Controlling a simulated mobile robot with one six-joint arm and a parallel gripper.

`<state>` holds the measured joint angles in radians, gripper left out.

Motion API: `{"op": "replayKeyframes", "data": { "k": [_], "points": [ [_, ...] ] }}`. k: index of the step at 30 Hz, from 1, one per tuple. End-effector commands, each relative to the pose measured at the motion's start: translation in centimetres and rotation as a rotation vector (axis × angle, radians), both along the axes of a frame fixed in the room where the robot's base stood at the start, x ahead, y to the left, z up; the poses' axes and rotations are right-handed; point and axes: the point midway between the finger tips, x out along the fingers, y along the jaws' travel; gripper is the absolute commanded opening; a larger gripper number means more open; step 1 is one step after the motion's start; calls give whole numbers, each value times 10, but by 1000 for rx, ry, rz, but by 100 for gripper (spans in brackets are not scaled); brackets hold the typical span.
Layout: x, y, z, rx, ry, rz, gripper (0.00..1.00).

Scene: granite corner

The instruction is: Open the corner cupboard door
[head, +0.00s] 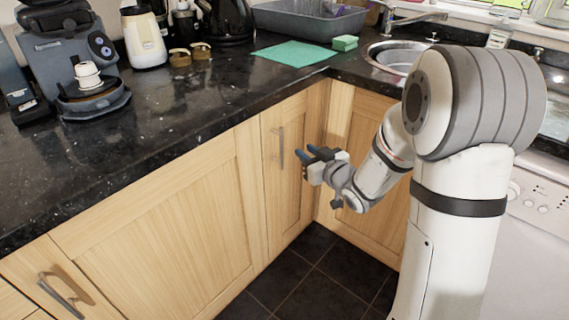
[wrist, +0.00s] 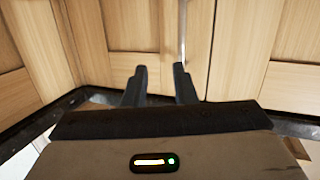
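The corner cupboard door (head: 292,165) is a narrow light-wood panel left of the inner corner, and it is shut. Its upright metal bar handle (head: 281,147) is near the door's left edge. My gripper (head: 307,153) is in front of this door, right of the handle in the head view. In the wrist view, the two dark fingers (wrist: 160,78) are apart with nothing between them. The handle (wrist: 183,35) there lines up with the right finger, its lower part ending near that fingertip. I cannot tell whether they touch. The door panel (wrist: 125,30) fills the view beyond the fingers.
A wide cupboard door (head: 165,235) with a handle (head: 62,292) is at the left. Another wooden door (head: 365,150) adjoins the corner at right, beside a white appliance (head: 535,225). The black worktop (head: 190,120) overhangs above. The dark tiled floor (head: 318,285) is clear.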

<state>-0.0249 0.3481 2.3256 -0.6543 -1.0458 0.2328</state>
Motion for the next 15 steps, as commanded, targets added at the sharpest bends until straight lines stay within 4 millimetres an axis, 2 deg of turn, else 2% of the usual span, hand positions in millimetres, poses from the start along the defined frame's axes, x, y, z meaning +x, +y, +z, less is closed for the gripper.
{"op": "replayKeyframes", "data": {
  "k": [1, 3, 8, 15],
  "points": [
    [0, 7, -21, 33, -20, 37, 25],
    [-2, 15, -28, 74, -47, 79, 25],
    [-3, 24, -32, 120, -79, 125, 25],
    [21, 47, -31, 123, -83, 130, 25]
  ]
}}
